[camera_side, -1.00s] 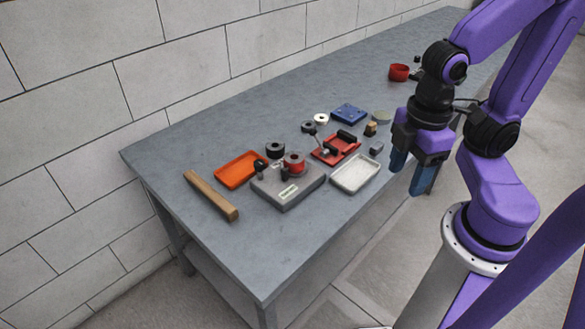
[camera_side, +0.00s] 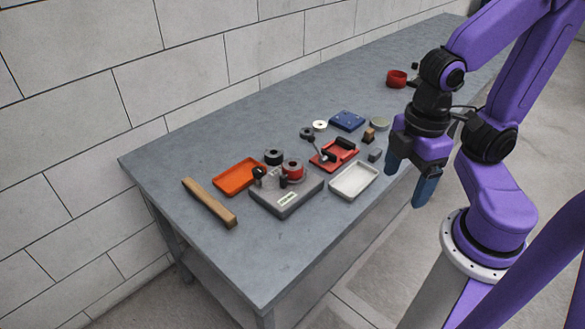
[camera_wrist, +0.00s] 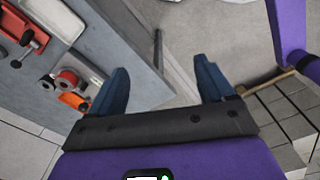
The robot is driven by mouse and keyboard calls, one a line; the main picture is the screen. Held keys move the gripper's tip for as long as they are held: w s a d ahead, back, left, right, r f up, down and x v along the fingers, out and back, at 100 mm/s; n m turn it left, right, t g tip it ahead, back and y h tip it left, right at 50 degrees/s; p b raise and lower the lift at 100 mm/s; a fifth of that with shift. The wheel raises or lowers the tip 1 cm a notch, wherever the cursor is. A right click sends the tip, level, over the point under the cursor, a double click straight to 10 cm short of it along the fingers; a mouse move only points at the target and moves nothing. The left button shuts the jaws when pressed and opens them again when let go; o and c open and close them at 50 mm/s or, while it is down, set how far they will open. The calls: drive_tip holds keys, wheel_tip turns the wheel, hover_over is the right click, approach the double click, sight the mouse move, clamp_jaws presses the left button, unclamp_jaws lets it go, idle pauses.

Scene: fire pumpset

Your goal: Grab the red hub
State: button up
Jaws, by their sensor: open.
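The red hub (camera_side: 293,171) is a short red cylinder with a dark grey top. It stands on the right part of a grey base block (camera_side: 288,203) with a pale label, near the front end of the bench. In the wrist view a red round part that looks like the hub (camera_wrist: 67,80) shows at left, outside the jaws. My gripper (camera_side: 408,178) has blue fingers spread apart, pointing down. It is empty, beyond the bench's right edge and well right of the hub. Both fingers show in the wrist view (camera_wrist: 162,67) with only floor and bench edge between them.
An orange tray (camera_side: 238,177), a wooden bar (camera_side: 209,203) and a dark ring (camera_side: 274,157) lie near the base. A white tray (camera_side: 354,181) and a red tray with a black-handled tool (camera_side: 333,155) stand between the base and my gripper. Bare bench lies in front.

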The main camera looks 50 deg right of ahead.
drive_tip(key=n+t+h, duration=0.7)
drive_tip(key=n+h, duration=0.5)
approach(294, 164)
drive_tip(key=x, duration=0.8)
drive_tip(key=shift+w+f, duration=0.1)
drive_tip(key=shift+c, duration=0.3)
drive_tip(key=c, duration=1.5)
drive_tip(key=shift+o, duration=0.2)
